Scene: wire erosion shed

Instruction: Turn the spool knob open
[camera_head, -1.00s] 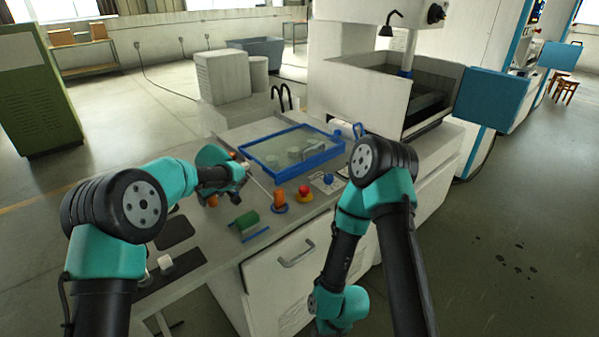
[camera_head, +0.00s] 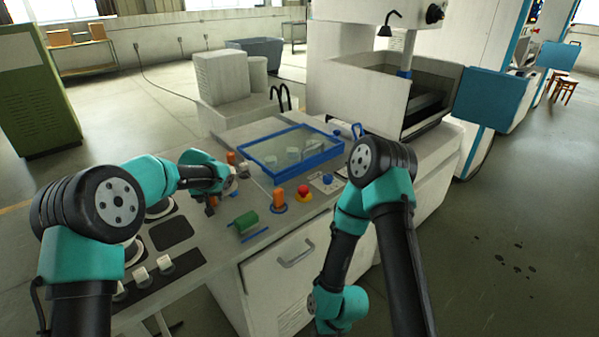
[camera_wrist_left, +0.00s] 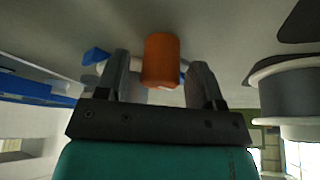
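The task's spool knob is not marked; the likeliest is an orange cylindrical knob (camera_wrist_left: 161,60), which shows between my left fingers in the left wrist view. My left gripper (camera_wrist_left: 161,88) is open, one finger on each side of it, with gaps on both sides. In the head view my left gripper (camera_head: 212,201) is low over the bench, left of the glass-lidded tray, and its fingers are partly hidden by the wrist. An orange post (camera_head: 231,157) shows just behind it. My right arm hangs at the bench front; its gripper does not show.
A blue-framed tray (camera_head: 290,172) lies behind. Another orange knob (camera_head: 279,198), a red button (camera_head: 303,190) and a green cylinder (camera_head: 246,221) stand to the right. White-flanged spools (camera_head: 160,207) and small white switches (camera_head: 165,262) are at the left.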

